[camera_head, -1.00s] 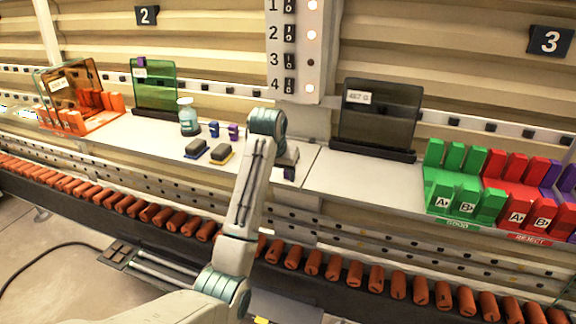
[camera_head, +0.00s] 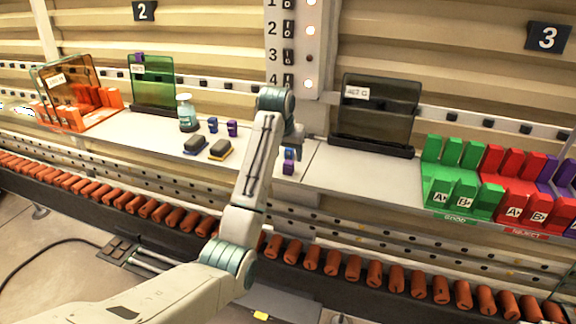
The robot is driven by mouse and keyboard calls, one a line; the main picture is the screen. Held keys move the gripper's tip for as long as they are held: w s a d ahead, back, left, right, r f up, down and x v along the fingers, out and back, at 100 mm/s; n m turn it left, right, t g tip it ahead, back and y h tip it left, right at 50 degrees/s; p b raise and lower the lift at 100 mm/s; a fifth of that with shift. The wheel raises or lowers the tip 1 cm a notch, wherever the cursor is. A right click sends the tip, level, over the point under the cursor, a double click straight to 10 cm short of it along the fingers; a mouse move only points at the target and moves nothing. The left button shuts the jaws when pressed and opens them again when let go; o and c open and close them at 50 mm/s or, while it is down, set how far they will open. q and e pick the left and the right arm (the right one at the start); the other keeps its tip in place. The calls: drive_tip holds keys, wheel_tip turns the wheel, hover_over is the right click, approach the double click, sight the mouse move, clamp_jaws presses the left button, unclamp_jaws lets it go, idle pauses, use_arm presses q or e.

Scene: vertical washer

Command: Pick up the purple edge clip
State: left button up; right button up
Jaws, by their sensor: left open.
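A small purple edge clip (camera_head: 288,168) stands on the white work surface just below my left gripper (camera_head: 297,145). A small blue piece (camera_head: 289,154) shows directly behind it. Another purple clip (camera_head: 232,129) stands further left, beside a blue clip (camera_head: 213,125). A third purple clip (camera_head: 139,58) sits on the top edge of the green panel (camera_head: 154,83). My left gripper is open, its fingers partly hidden by my own wrist. I cannot tell whether it touches the nearest clip. My right gripper is out of view.
Two dark blocks, with blue (camera_head: 196,145) and yellow (camera_head: 220,149) bases, lie left of my arm near a glass bottle (camera_head: 187,114). A dark panel (camera_head: 373,113) stands at right. Green (camera_head: 455,180) and red (camera_head: 515,187) racks stand further right. Orange rollers (camera_head: 353,272) run in front.

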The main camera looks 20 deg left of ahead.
sight(288, 162)
use_arm(q)
drive_tip(key=p+x, duration=0.3)
drive_tip(key=x, duration=0.1)
drive_tip(key=shift+s, duration=0.15)
drive_tip(key=shift+a+f, duration=0.1)
drive_tip(key=shift+f, duration=0.35)
drive_tip(key=shift+c, duration=0.2)
drive_tip(key=c, duration=1)
